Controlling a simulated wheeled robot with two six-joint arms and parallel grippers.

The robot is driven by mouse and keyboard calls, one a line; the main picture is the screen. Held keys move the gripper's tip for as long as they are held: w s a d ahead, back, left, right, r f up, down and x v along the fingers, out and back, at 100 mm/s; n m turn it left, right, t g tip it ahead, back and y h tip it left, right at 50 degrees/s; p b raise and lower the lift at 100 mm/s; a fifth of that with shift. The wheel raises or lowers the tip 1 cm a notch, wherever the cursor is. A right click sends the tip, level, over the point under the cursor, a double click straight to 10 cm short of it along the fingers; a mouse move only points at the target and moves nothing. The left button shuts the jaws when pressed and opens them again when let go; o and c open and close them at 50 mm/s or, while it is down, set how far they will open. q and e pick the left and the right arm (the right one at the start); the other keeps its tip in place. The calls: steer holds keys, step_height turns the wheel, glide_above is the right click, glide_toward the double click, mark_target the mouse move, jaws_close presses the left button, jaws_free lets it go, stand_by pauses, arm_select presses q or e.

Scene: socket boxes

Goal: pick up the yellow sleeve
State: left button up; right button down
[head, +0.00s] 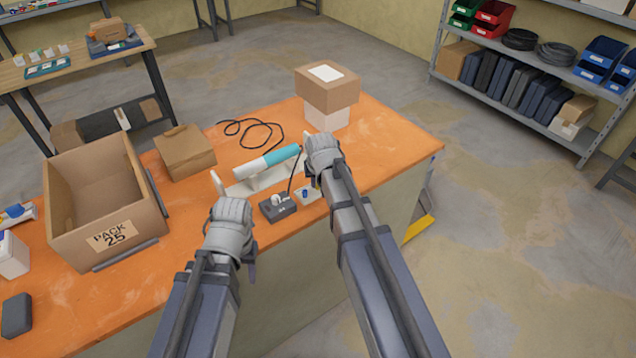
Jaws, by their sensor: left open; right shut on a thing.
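A small bit of yellow (315,182), likely the yellow sleeve, shows just under my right gripper (316,172). Most of it is hidden behind the hand. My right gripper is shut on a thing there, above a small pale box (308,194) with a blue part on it. My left gripper (224,194) is open at the front of the table, left of the dark grey socket box (278,207). The grey box carries a white round part (280,200) and a dark cable.
A white and teal cylinder (268,161) lies on a pale stand behind my grippers. An open carton marked PACK 25 (108,240) and a closed carton (186,152) stand left. Stacked boxes (326,88) stand at the back. The orange table (400,142) is clear at right.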

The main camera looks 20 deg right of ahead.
mark_target(317, 185)
arm_select(q)
step_height(317, 185, up, 10)
steer(key=p, duration=0.9)
steer(key=shift+f, duration=0.2)
arm_select(e)
step_height(317, 185, up, 10)
steer(key=shift+f, duration=0.2)
arm_select(q)
steer(key=shift+a, duration=0.1)
arm_select(e)
steer(key=shift+a, duration=0.1)
